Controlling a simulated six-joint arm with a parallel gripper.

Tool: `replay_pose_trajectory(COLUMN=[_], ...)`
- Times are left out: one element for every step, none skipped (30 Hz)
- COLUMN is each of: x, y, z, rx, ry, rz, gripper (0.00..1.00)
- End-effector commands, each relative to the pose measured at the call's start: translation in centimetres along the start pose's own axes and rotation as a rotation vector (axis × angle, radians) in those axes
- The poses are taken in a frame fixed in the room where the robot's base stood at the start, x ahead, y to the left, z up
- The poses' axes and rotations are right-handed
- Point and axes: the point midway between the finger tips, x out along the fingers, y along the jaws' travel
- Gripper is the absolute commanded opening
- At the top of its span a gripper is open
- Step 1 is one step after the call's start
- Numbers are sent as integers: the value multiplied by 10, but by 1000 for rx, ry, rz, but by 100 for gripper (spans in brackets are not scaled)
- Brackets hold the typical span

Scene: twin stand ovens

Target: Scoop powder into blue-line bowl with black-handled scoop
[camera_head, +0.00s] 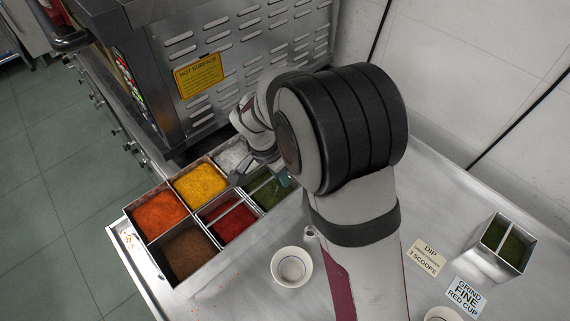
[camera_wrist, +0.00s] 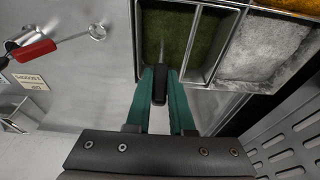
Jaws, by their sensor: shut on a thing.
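My gripper (camera_wrist: 159,76) is shut on the black-handled scoop (camera_wrist: 160,90), gripping its black handle between the teal fingers in the wrist view. The scoop's thin metal stem points over the green powder (camera_wrist: 180,30); whether its head touches the powder is unclear. In the head view my gripper (camera_head: 284,179) is mostly hidden by my arm, beside the green compartment. A white bowl (camera_head: 292,267) with a faint bluish line inside stands on the metal counter, in front of the powder box (camera_head: 201,277). I cannot see powder in the bowl.
The box holds orange (camera_head: 160,215), yellow (camera_head: 200,184), white, brown and red powders. A metal container (camera_head: 503,243) with green contents and two cards (camera_head: 426,257) lie right. A second bowl (camera_head: 442,314) is cut off below. A red-handled tool (camera_wrist: 34,52) shows in the wrist view. An oven (camera_head: 240,60) stands behind.

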Motion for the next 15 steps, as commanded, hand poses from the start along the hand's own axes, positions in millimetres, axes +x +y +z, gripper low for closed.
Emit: replay_pose_trajectory(x=[1, 2, 3, 4, 4, 2, 1, -1, -3, -4, -6, -8, -10, -12, -14], y=[0, 0, 0, 0, 0, 0, 0, 0, 0, 0, 0, 0, 0, 0, 0], z=[-3, -6, -10, -14, -16, -12, -8, -6, -8, -12, -15, -18, -21, -23, -26], rx=[3, 2, 2, 3, 2, -2, -2, -3, 2, 6, 7, 6, 7, 5, 5], ry=[-6, -5, -5, -4, -4, -4, -4, -4, -13, -23, -35, -50, -63, -74, -91], rz=[0, 1, 1, 1, 0, 0, 0, 0, 0, 2, 3, 4, 3, 2, 0], gripper=[0, 0, 0, 0, 0, 0, 0, 0, 0, 0, 0, 0, 0, 0, 0])
